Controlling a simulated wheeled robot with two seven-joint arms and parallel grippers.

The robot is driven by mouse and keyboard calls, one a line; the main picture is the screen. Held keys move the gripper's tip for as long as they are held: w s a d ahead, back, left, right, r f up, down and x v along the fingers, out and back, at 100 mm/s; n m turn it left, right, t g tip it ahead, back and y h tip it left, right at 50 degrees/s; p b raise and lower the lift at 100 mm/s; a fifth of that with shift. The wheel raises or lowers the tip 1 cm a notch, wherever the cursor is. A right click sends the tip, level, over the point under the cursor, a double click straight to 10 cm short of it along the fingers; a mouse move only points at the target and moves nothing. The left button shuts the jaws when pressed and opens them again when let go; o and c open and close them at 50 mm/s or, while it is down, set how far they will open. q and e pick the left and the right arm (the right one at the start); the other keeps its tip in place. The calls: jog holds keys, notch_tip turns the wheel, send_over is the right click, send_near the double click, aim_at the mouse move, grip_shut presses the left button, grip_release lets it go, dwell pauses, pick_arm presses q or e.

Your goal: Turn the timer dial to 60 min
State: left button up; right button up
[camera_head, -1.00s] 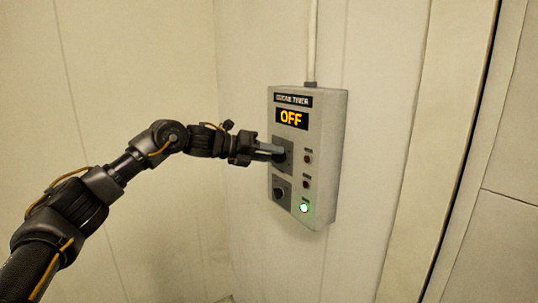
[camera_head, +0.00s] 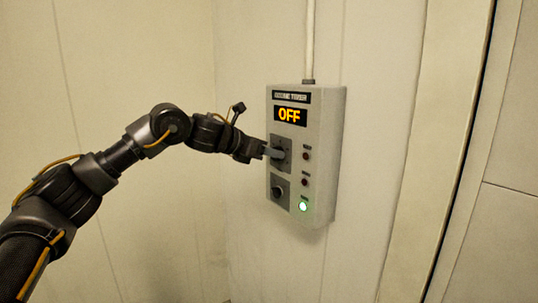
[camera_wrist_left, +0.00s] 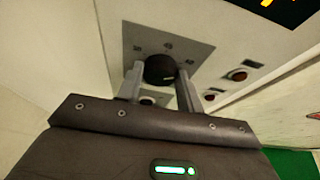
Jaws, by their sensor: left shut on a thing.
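The timer box (camera_head: 318,165) is a grey wall unit with an amber "OFF" display (camera_head: 290,116). Its upper dial is a round black knob (camera_wrist_left: 159,69) on a grey plate (camera_head: 287,143) with markings too small to read. My left gripper (camera_head: 272,152) is at this dial; in the left wrist view its two fingers (camera_wrist_left: 160,84) stand on either side of the knob, shut on it. In the head view the gripper mostly hides the knob. My right gripper is not in view.
A second black knob (camera_head: 278,191) sits below the dial. Two dark reddish lamps and a lit green lamp (camera_head: 303,206) run down the right of the box front. A conduit (camera_head: 310,40) rises above the box. Pale wall panels surround it.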

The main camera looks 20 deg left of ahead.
pick_arm(q)
jog(key=shift+f, duration=0.1)
dwell(0.5)
jog(key=o, duration=1)
jog(key=shift+s, duration=0.1)
jog(key=b+v, duration=0.3)
jog(key=v, duration=0.7)
jog(key=shift+s+r, duration=0.25)
jog(key=shift+a, duration=0.1)
